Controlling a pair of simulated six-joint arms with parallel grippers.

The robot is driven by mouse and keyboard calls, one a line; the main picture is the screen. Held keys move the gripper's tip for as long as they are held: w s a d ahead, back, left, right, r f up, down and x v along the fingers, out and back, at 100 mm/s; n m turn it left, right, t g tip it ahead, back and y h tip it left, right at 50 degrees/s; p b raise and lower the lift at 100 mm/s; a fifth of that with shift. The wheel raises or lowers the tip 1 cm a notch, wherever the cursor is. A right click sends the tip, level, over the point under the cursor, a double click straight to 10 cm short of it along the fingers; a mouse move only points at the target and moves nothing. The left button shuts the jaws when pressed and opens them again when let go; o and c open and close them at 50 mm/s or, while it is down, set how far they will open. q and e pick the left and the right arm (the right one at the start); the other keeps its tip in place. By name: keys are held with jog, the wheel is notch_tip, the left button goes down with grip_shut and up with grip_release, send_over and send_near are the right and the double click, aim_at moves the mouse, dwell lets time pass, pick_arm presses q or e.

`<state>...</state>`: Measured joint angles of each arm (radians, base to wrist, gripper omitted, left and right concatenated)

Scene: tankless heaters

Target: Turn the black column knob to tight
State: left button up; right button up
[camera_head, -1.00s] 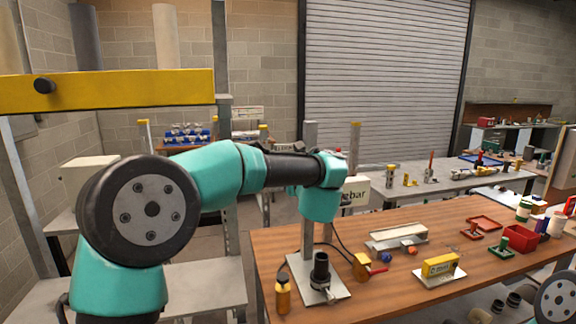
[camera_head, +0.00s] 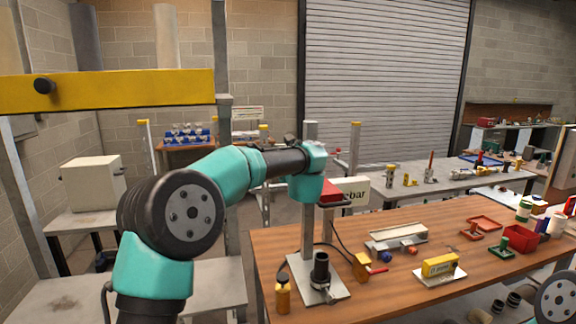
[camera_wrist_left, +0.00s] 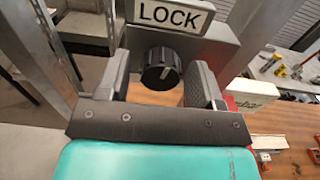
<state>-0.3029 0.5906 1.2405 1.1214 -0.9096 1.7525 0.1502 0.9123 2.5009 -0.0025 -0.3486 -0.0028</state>
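The black column knob (camera_wrist_left: 161,68) with a pale pointer line shows in the left wrist view, on a grey plate under a white LOCK label (camera_wrist_left: 170,14). My left gripper (camera_wrist_left: 160,84) is open, one finger on each side of the knob, with small gaps visible. The pointer slants up and to the right, away from the label's middle. In the head view my left arm reaches the grey column (camera_head: 308,225). My own wrist hides the knob and fingers there. My right gripper is out of view.
The column's base plate (camera_head: 335,291) stands on the wooden table (camera_head: 400,295).

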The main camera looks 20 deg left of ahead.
pick_arm(q)
jog(key=c, duration=0.8)
jog(key=shift+c, duration=0.2)
jog(key=shift+m, duration=0.4)
jog(key=m, duration=0.8)
jog(key=shift+m, duration=0.4)
jog(key=m, duration=0.5)
jog(key=shift+m, duration=0.3)
jog(key=m, duration=0.4)
jog(key=shift+m, duration=0.4)
